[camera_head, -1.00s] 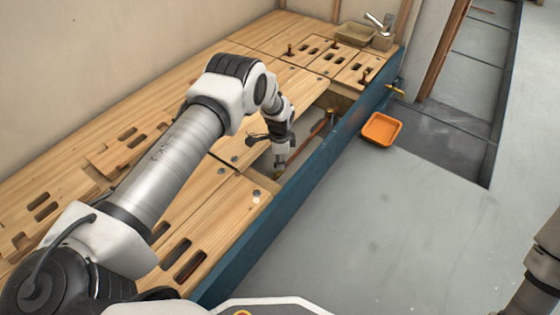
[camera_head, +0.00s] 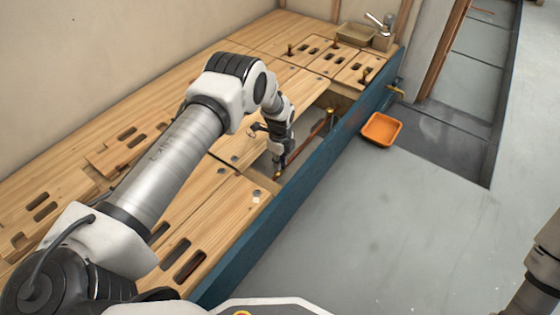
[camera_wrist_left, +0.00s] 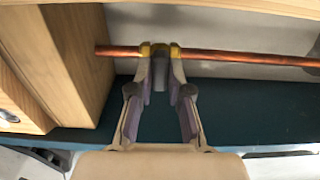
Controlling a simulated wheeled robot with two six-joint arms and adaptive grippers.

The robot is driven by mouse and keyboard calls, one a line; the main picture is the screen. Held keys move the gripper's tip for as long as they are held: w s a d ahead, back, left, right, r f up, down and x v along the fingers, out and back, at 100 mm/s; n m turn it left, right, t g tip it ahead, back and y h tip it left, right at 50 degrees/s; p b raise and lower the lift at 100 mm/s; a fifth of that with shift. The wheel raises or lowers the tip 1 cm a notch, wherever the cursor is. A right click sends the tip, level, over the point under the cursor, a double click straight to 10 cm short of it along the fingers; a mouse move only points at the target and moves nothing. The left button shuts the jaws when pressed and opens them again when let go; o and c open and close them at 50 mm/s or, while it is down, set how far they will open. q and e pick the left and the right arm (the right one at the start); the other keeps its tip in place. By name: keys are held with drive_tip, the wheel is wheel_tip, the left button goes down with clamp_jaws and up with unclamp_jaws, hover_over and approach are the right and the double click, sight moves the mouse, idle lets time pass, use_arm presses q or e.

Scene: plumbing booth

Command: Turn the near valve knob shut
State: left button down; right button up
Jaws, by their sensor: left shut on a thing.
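The near valve (camera_head: 277,176) is a small brass fitting on a copper pipe in the open bay, mostly hidden by my left gripper (camera_head: 278,168) in the head view. In the left wrist view the valve's brass (camera_wrist_left: 145,50) shows on both sides of the fingertips, on the copper pipe (camera_wrist_left: 230,57). My left gripper (camera_wrist_left: 161,55) is shut there, its two fingers close together around a greyish part, which I take for the knob (camera_wrist_left: 160,78). The fingers hide most of it. My right gripper is out of view; only part of my right arm shows.
A second brass valve (camera_head: 331,113) stands at the far end of the bay. Wooden panels with slots (camera_head: 235,205) border the bay, and a blue beam (camera_head: 300,195) runs along its front. An orange tray (camera_head: 381,129) lies on the clear grey floor.

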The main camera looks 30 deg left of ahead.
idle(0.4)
use_arm(q)
drive_tip(key=c, duration=1.1)
unclamp_jaws()
wheel_tip(320, 180, up, 12)
drive_tip(key=shift+f, duration=0.1)
